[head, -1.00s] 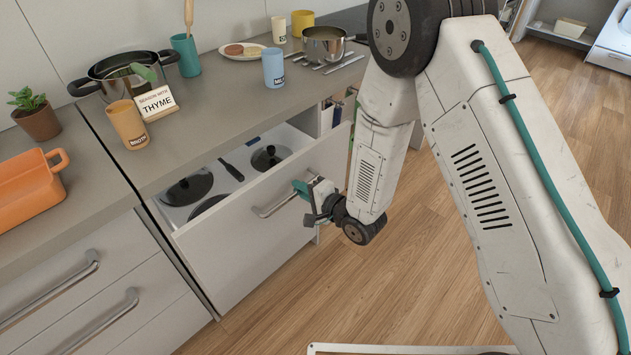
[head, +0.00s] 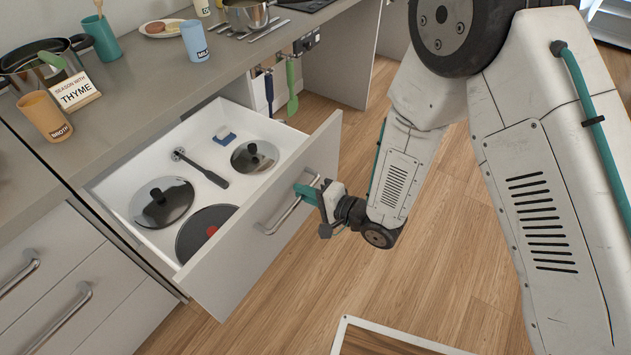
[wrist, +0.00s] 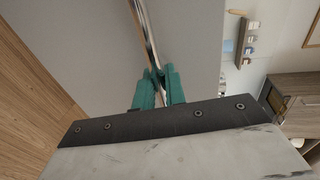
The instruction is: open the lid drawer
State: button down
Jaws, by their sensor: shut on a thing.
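The lid drawer (head: 258,262) is pulled well out from the counter, and its white inside is in plain view. A metal bar handle (head: 281,216) runs across its front. My gripper (head: 311,189) is shut on the right part of this handle. In the wrist view my teal fingers (wrist: 158,88) close around the handle bar (wrist: 146,30). In the drawer lie a glass lid (head: 163,203) at the left, a smaller lid (head: 255,157) at the back right, and a dark round lid or pan (head: 205,232) with a red spot near the front.
Utensils hang on the cabinet side (head: 291,88). The counter holds a pot (head: 45,65), a broth cup (head: 45,116) and a thyme sign (head: 74,92). Wood floor (head: 300,300) is free before the drawer.

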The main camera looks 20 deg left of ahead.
jog(key=shift+s+d+f, duration=0.15)
jog(key=shift+s+d, duration=0.25)
jog(key=shift+s, duration=0.15)
jog(key=c, duration=1.5)
grip_release()
jog(key=shift+c, duration=0.2)
jog(key=shift+w, duration=0.1)
jog(key=v, duration=0.8)
jog(key=shift+w, duration=0.1)
